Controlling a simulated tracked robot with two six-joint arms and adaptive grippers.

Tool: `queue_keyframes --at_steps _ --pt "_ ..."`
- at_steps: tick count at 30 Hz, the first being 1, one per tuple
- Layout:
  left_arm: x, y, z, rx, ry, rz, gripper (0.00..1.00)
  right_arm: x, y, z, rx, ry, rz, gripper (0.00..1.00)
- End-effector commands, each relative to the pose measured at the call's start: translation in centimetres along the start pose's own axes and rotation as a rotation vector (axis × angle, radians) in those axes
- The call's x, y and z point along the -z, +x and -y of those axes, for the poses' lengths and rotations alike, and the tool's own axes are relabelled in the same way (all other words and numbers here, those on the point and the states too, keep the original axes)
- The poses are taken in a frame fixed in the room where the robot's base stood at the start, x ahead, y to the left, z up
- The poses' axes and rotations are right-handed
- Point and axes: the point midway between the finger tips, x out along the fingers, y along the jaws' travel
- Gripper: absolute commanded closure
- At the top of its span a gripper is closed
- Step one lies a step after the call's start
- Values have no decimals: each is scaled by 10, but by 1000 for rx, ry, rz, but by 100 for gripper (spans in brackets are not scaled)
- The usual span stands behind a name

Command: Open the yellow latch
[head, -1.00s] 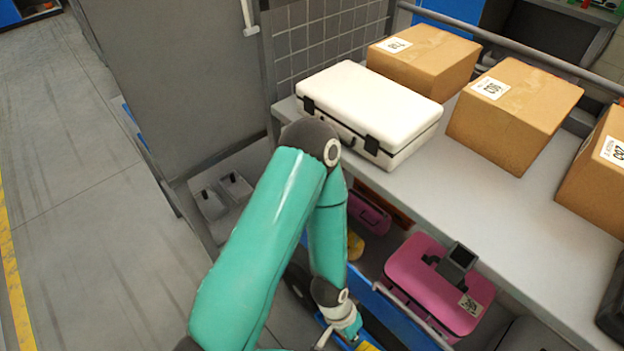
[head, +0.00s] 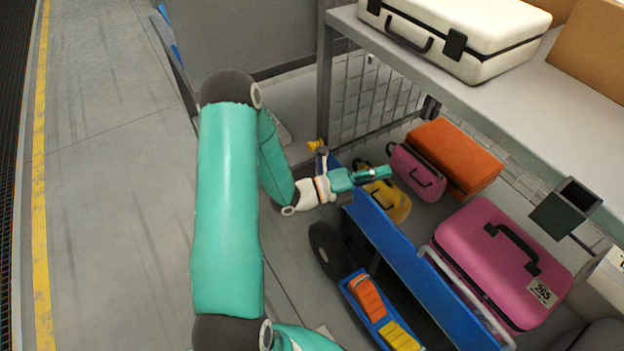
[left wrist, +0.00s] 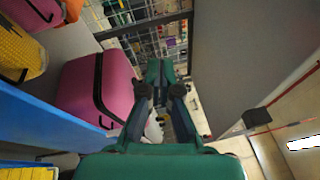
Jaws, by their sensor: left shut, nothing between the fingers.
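A small yellow piece (head: 316,146), which looks like the latch, sits at the far corner of the blue cart (head: 395,258). It is too small to tell its position. My left gripper (head: 388,172) is shut and empty, pointing right over the cart's blue side, to the right of and slightly below the yellow piece in the head view. In the left wrist view, the closed fingers (left wrist: 160,68) point toward wire mesh, and I cannot make out the latch there. My right gripper is not in view.
The cart holds a yellow bag (head: 388,205), a small pink bag (head: 417,173), an orange case (head: 455,158) and a large pink suitcase (head: 500,262). A grey shelf (head: 560,105) with a white case (head: 470,35) overhangs it. Floor at left is clear.

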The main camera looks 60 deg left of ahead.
Motion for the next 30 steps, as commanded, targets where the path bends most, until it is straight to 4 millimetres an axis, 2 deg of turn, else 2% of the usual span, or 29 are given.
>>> queue_keyframes --at_steps 1,6,9,12,15,18,22,26,30 --pt "-12 -26 -33 6 56 37 100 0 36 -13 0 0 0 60" --pt "-50 -102 -86 -33 165 135 100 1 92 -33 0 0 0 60" --pt "-68 -146 -116 -95 208 210 100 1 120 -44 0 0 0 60" --pt "-81 -183 -138 -149 234 278 100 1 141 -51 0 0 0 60" --pt "-87 -208 -150 -187 246 324 100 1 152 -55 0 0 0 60" --pt "-90 -221 -157 -207 248 347 100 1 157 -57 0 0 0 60" --pt "-93 -220 -158 -213 248 354 100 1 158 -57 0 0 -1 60" --pt "-98 -206 -160 -210 248 351 100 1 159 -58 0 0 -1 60" --pt "-106 -182 -165 -209 248 349 100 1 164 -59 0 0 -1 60"
